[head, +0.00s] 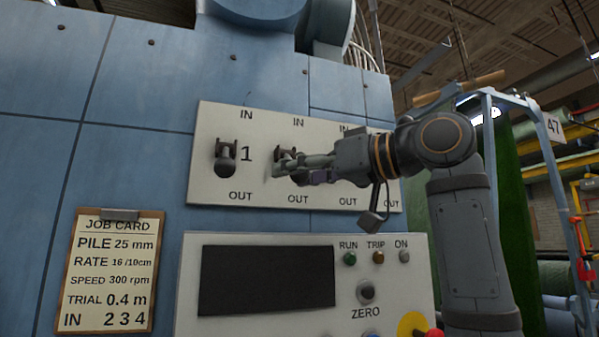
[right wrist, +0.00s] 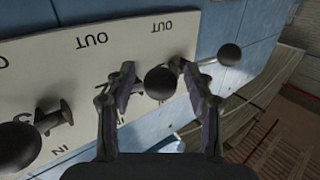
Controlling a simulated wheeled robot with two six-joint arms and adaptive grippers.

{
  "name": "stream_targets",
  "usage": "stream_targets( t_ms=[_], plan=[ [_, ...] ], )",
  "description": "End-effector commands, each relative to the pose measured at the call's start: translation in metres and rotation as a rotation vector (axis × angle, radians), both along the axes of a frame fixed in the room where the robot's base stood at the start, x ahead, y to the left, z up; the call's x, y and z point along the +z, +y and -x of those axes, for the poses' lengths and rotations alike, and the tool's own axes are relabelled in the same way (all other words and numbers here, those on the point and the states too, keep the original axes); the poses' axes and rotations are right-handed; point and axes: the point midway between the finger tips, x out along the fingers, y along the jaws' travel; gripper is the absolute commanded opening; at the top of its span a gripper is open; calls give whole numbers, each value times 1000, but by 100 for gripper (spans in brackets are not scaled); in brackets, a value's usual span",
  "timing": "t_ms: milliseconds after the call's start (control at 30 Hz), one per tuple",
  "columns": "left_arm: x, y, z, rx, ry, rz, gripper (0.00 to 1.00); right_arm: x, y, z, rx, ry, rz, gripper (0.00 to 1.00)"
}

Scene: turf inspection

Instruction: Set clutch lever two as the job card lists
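The job card (head: 111,270) on a clipboard at lower left reads "IN 2 3 4". The pale lever panel (head: 215,125) has IN labels above and OUT labels below. Lever one (head: 225,168) has its dark knob down toward OUT. Lever two (head: 285,152) is just right of it, partly hidden by my right gripper (head: 293,174); its knob seems low, toward OUT. In the right wrist view, upside down, lever two's round knob (right wrist: 161,83) sits between the open fingers of my right gripper (right wrist: 162,95), with gaps on both sides. My left gripper is out of view.
Lever three (right wrist: 22,146) and lever one (right wrist: 229,55) flank the gripper in the wrist view. Below the panel is a control box (head: 187,300) with a dark screen (head: 267,280), lamps and a ZERO knob (head: 366,292). My right arm hides the panel's right part.

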Motion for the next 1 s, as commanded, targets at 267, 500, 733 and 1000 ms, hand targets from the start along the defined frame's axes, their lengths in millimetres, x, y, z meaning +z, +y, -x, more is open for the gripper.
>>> stream_targets(
  t_ms=[267, 500, 733, 1000],
  plan=[
    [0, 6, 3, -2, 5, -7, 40, 0, 0, 0, 0, 0, 0, 14],
    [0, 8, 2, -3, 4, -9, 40, 0, 0, 0, 0, 0, 0, 0],
    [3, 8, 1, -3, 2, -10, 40, 2, -1, 1, 0, 7, 2, 0],
    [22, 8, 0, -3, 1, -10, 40, 18, -3, 7, 0, 103, 35, 0]
  ],
)
